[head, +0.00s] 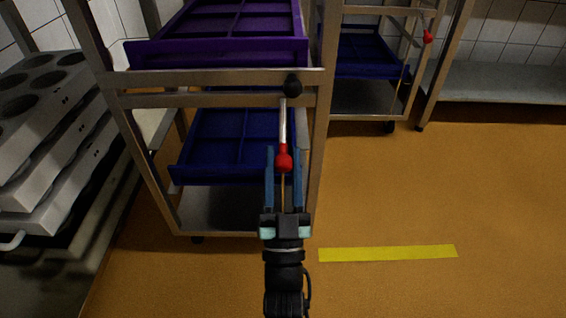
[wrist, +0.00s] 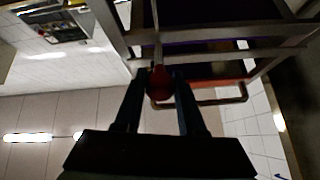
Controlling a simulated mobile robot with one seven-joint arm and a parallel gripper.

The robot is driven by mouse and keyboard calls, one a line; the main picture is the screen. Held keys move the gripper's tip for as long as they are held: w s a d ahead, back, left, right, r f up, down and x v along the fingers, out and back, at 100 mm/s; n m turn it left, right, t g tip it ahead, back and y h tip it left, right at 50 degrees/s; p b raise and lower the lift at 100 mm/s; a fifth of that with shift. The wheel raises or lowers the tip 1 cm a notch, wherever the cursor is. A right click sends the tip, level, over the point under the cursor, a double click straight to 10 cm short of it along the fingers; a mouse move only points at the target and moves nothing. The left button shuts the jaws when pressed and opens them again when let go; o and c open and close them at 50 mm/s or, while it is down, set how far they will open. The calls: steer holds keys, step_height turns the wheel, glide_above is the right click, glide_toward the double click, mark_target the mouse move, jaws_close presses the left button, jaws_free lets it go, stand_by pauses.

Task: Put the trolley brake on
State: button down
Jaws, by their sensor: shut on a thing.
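The near trolley (head: 215,98) is a metal frame with a purple tray above and a blue tray below. Its brake lever (head: 283,125) has a black pivot (head: 292,85) on the crossbar, a metal rod and a red knob (head: 284,158). The rod hangs downward from the pivot in the head view. My gripper (head: 284,158) is at the knob, with one blue finger on each side, shut on it. The wrist view also shows the red knob (wrist: 160,83) between the fingertips. The exact contact faces are hard to see in the dark wrist view.
A second trolley (head: 372,98) with a blue tray and its own red-knobbed lever (head: 427,36) stands behind to the right. A yellow strip (head: 388,253) marks the orange floor, which is clear at the right.

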steer(key=shift+w+f, duration=0.15)
steer(key=shift+f, duration=0.2)
steer(key=c, duration=0.5)
jaws_free()
steer(key=shift+c, duration=0.2)
steer(key=shift+o, duration=0.2)
steer(key=shift+r, duration=0.1)
steer(key=p+v, duration=0.3)
steer(key=v, duration=1)
steer(key=shift+p, duration=0.4)
